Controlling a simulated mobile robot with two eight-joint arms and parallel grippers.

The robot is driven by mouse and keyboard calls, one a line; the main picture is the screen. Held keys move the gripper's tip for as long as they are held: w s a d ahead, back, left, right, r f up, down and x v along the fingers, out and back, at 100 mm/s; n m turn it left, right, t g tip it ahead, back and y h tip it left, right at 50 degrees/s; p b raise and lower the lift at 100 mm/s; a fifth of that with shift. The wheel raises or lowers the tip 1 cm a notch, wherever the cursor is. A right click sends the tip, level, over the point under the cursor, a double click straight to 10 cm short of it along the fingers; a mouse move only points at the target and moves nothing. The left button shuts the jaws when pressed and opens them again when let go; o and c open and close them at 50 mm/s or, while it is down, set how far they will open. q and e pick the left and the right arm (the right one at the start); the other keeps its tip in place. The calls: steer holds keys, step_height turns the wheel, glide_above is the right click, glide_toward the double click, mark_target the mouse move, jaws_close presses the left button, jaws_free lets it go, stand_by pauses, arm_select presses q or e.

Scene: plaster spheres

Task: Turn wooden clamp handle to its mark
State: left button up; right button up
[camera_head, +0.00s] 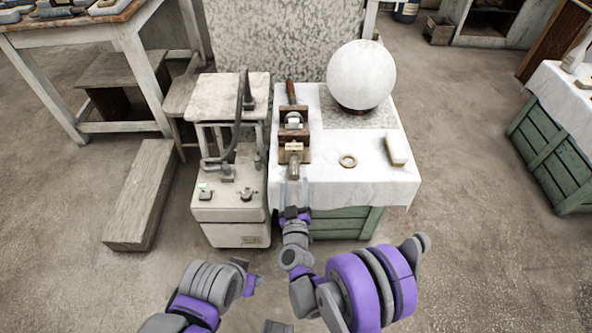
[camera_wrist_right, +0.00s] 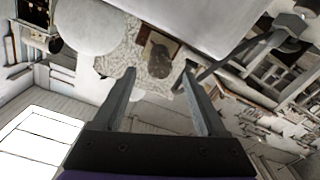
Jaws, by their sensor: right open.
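The wooden clamp (camera_head: 293,122) lies on the white-draped table, with brown blocks and pale metal parts. A brown wooden handle (camera_head: 291,92) sticks out at its far end. A mark on it is too small to make out. My right gripper (camera_head: 294,187) is open at the table's front edge, just in front of the clamp's near end, and nothing shows held in it. In the right wrist view its two fingers (camera_wrist_right: 160,78) are spread, with a brown and grey piece beyond them that I cannot identify surely. My left gripper (camera_head: 254,281) is low in front; its jaws are unclear.
A large white sphere (camera_head: 361,74) stands at the table's back right. A ring (camera_head: 348,160) and a pale block (camera_head: 397,150) lie on the cloth (camera_head: 372,182). A grey machine (camera_head: 232,212) with a curved lever (camera_head: 240,112) stands close on the left.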

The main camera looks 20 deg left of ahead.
mark_target(294, 168)
steer(key=b+x, duration=0.1)
steer(key=x, duration=0.7)
jaws_close()
